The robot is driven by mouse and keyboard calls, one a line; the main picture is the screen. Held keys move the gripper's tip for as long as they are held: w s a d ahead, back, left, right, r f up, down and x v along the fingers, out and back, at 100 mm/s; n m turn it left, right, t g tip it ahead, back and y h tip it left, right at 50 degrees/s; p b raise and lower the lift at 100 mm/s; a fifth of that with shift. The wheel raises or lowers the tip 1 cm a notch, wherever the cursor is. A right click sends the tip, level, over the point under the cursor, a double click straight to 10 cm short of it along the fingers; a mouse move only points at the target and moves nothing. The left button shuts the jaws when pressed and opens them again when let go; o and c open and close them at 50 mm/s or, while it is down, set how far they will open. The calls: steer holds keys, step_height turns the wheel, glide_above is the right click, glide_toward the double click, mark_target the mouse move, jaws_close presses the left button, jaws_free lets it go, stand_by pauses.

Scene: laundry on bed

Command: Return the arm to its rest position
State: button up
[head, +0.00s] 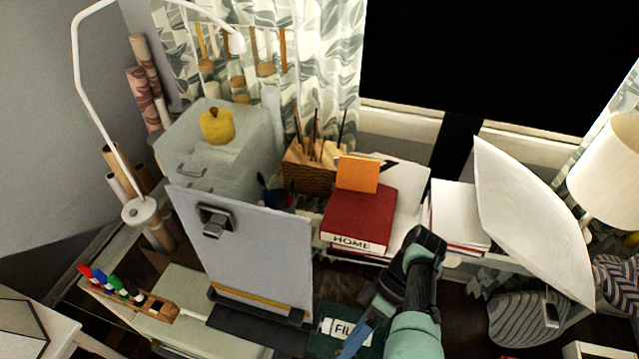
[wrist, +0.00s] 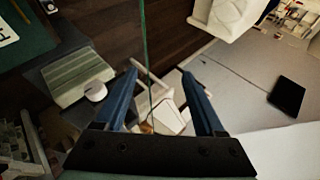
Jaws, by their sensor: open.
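My gripper (wrist: 158,75) shows in the wrist view with its two blue fingers spread apart and nothing between them. Behind the fingers, floor and pale furniture show at a distance. In the head view my arm, green and black, rises at the lower middle, bent at a black joint. A blue finger of my gripper (head: 357,338) points down to the lower left, over a dark green item with white lettering (head: 350,325). The fingertips are not clearly visible in the head view.
A grey board (head: 250,255) stands left of my arm. A red book (head: 358,215) with an orange block (head: 357,174) lies behind it. A wooden holder with pens (head: 135,300) is at left, a white lamp shade (head: 610,165) at right. A dark flat object (wrist: 287,95) lies in the wrist view.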

steer(key=w+d+r+m+t+h, duration=0.15)
steer(key=w+r+t, duration=0.3)
steer(key=w, duration=0.55)
steer(key=w+r+m+t+h, duration=0.25)
steer(key=w+r+t, duration=0.2)
steer(key=w, duration=0.45)
steer(key=w+r+m+t+h, duration=0.1)
steer(key=w+r+t, duration=0.2)
steer(key=r, duration=0.4)
steer(key=w+a+r+t+h, duration=0.1)
steer(key=w+r+t, duration=0.2)
steer(key=r, duration=0.3)
steer(key=w+r+m+t+h, duration=0.1)
steer(key=w+r+t, duration=0.15)
steer(key=r, duration=0.45)
steer(key=s+a+r+m+t, duration=0.2)
steer(key=s+r+t, duration=0.25)
steer(key=r, duration=0.75)
steer(key=s+a+r+m+t, duration=0.1)
steer(key=s+a+r+t, duration=0.3)
steer(key=r, duration=0.8)
steer(key=s+r+m+t, duration=0.3)
steer(key=s+r+t, duration=0.5)
steer(key=s+r, duration=0.6)
steer(key=s, duration=0.3)
steer(key=shift+a+r, duration=0.15)
steer(key=shift+r, duration=0.25)
steer(key=shift+f, duration=0.1)
